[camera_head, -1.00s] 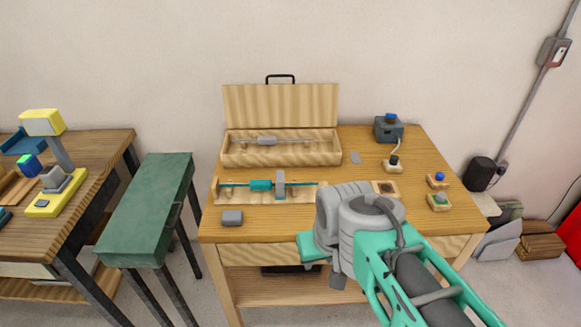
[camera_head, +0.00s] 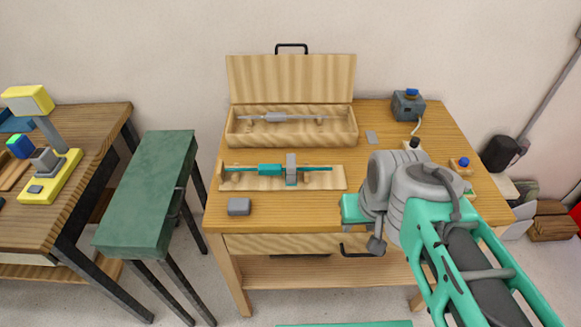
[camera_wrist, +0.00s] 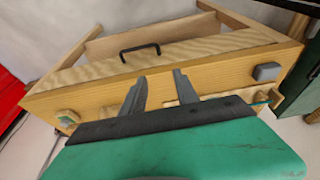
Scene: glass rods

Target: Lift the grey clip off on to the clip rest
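The grey clip (camera_head: 291,168) stands upright around a teal rod (camera_head: 318,168), just right of a teal block (camera_head: 270,170). The rod lies on a low wooden stand (camera_head: 240,183) on the bench. I cannot tell for certain which piece is the clip rest; a grey block (camera_head: 239,206) sits at the bench's front left and also shows in the wrist view (camera_wrist: 267,72). My gripper (camera_wrist: 160,82) is open and empty, its two fingers apart. It is at the bench's front, right of the stand. In the head view my arm hides its fingers.
Behind the stand is an open wooden box (camera_head: 238,139) holding a grey rod (camera_head: 290,117). A flat grey plate (camera_head: 371,137), a blue-topped grey device (camera_head: 408,104) and a blue-knobbed block (camera_head: 460,166) are to the right. A green-topped table (camera_head: 150,185) stands left.

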